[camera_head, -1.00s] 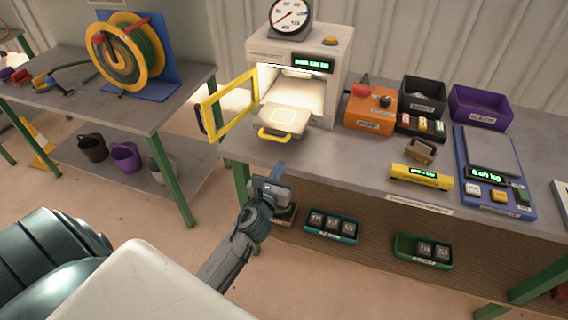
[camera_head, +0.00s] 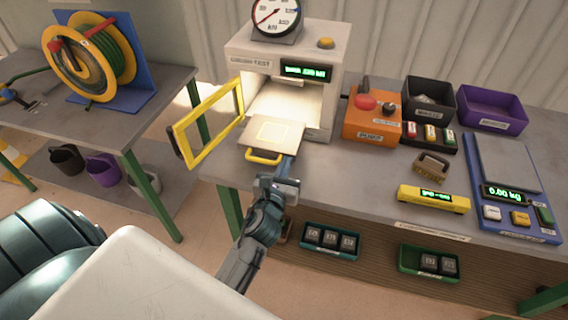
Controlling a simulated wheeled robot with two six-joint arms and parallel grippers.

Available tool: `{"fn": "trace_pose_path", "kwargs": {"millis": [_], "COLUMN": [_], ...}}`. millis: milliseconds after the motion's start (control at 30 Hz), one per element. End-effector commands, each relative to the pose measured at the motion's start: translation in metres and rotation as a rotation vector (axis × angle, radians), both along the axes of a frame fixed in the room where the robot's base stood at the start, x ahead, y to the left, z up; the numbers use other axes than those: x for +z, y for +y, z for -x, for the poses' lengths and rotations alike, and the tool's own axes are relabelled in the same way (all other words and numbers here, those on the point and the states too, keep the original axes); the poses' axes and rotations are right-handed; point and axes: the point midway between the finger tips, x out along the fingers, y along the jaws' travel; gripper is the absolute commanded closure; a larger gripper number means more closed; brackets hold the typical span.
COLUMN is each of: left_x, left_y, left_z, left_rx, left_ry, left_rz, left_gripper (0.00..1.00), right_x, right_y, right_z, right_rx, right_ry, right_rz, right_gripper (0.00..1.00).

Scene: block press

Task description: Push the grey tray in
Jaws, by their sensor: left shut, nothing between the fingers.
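The grey tray (camera_head: 277,133), with a yellow handle (camera_head: 263,157) on its front, sticks out of the open chamber of the white press (camera_head: 288,70). A yellow square outline marks its top, and I see no block on it. My left gripper (camera_head: 287,163) is shut and empty at the tray's front edge, just right of the handle. I cannot tell whether its tips touch the tray. The yellow-framed press door (camera_head: 208,122) stands open to the left. My right gripper is not in view.
An orange pump box (camera_head: 373,117) stands right of the press, with dark and purple bins, a blue scale (camera_head: 515,190) and a yellow display bar (camera_head: 433,199) further right. Green trays of dark blocks (camera_head: 330,240) sit below the bench front.

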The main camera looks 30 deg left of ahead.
Motion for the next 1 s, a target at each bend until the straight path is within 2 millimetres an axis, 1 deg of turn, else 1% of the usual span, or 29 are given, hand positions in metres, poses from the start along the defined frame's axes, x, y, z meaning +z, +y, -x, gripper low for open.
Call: {"fn": "trace_pose_path", "kwargs": {"millis": [100, 233, 367, 467, 567, 700, 900, 1000], "left_x": [0.0, 0.0, 0.002, 0.004, 0.005, 0.004, 0.002, 0.001], "left_y": [0.0, 0.0, 0.002, 0.006, 0.011, 0.02, 0.031, 0.034], "left_z": [0.0, -0.001, -0.009, -0.024, -0.046, -0.082, -0.126, -0.142], "left_rx": [0.0, 0.0, 0.0, -0.001, -0.001, 0.0, 0.001, 0.0], "left_ry": [0.0, 0.0, -0.001, -0.003, -0.002, -0.002, -0.002, -0.001], "left_rz": [0.0, -0.001, -0.002, -0.004, -0.004, -0.003, -0.001, -0.002], "left_gripper": [1.0, 1.0, 1.0, 1.0, 1.0, 1.0, 1.0, 1.0], "right_x": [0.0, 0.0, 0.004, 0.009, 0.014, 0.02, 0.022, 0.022], "right_y": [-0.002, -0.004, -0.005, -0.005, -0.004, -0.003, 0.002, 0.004], "right_z": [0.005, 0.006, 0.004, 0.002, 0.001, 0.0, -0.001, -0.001], "right_rx": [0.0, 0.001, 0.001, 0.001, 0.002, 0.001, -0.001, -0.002], "right_ry": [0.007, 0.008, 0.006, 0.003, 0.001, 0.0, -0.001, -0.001], "right_rz": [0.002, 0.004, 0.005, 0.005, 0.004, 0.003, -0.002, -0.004], "right_gripper": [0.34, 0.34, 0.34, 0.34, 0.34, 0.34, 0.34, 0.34]}}
